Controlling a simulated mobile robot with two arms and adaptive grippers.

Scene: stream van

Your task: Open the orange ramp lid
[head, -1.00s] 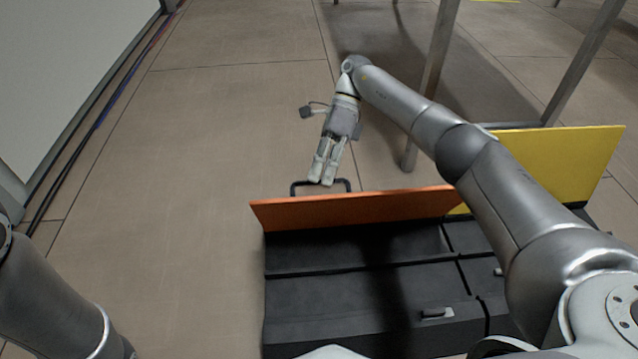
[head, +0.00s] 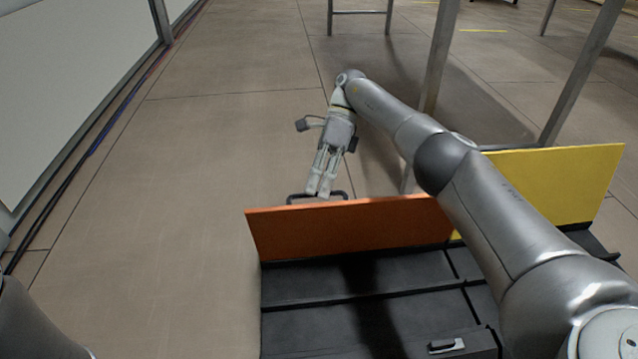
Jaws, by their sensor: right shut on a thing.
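The orange ramp lid (head: 350,230) stands raised along the far edge of the black ramp box (head: 305,285), with its orange face toward me. A dark handle (head: 297,197) shows just beyond the lid's top edge. My right gripper (head: 319,192) reaches over from the right and is shut on that handle, fingers pointing toward me. Part of the handle is hidden by the fingers and the lid. My left arm shows only as a link at the lower left edge; its gripper is out of view.
A yellow lid (head: 560,180) stands raised to the right of the orange one, partly behind my right arm. Metal legs (head: 440,60) of a frame stand behind. A black latch (head: 447,346) is on the box's near side. Floor on the left is clear, with cables (head: 90,150) along the wall.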

